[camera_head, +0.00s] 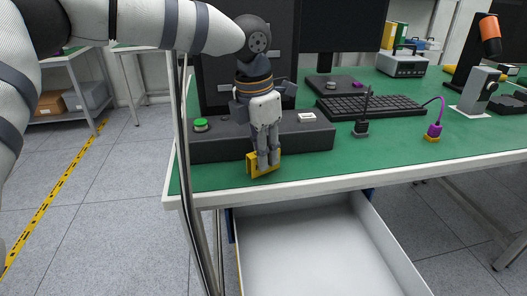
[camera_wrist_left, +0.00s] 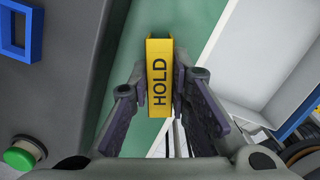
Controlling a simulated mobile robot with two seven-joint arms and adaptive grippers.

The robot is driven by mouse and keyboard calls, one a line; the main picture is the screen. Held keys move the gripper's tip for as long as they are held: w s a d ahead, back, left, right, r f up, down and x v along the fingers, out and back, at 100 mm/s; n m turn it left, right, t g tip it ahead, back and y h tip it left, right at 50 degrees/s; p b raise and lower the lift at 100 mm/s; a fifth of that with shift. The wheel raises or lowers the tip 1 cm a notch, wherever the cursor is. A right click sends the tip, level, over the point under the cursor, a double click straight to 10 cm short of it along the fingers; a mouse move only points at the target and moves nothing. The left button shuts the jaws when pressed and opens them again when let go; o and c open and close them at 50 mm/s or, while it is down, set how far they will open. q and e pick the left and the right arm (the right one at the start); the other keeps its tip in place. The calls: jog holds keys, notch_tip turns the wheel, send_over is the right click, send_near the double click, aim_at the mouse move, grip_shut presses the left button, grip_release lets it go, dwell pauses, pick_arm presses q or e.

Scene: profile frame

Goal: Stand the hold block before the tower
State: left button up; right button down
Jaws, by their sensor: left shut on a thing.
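The yellow hold block (camera_head: 252,166) is at the lower end of my left gripper (camera_head: 267,160), near the front left edge of the green table. In the left wrist view the block (camera_wrist_left: 159,50) sits between the two fingers, its black word HOLD showing. The left gripper is shut on it. The fingers hide part of the block in the head view, and I cannot tell whether it touches the table. A tall dark upright panel (camera_head: 214,85) stands behind a low dark console; it may be the tower, partly hidden by my arm. My right gripper is not in view.
The low dark console (camera_head: 215,145) with a green button (camera_head: 200,125) lies right behind the block. An open white drawer (camera_head: 310,250) is below the table edge.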

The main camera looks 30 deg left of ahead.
pick_arm(q)
jog(key=o, duration=0.8)
jog(key=shift+f, duration=0.15)
jog(key=shift+o, duration=0.2)
notch_tip(320, 180, up, 12)
jog(key=s, duration=0.1)
jog(key=shift+a, duration=0.35)
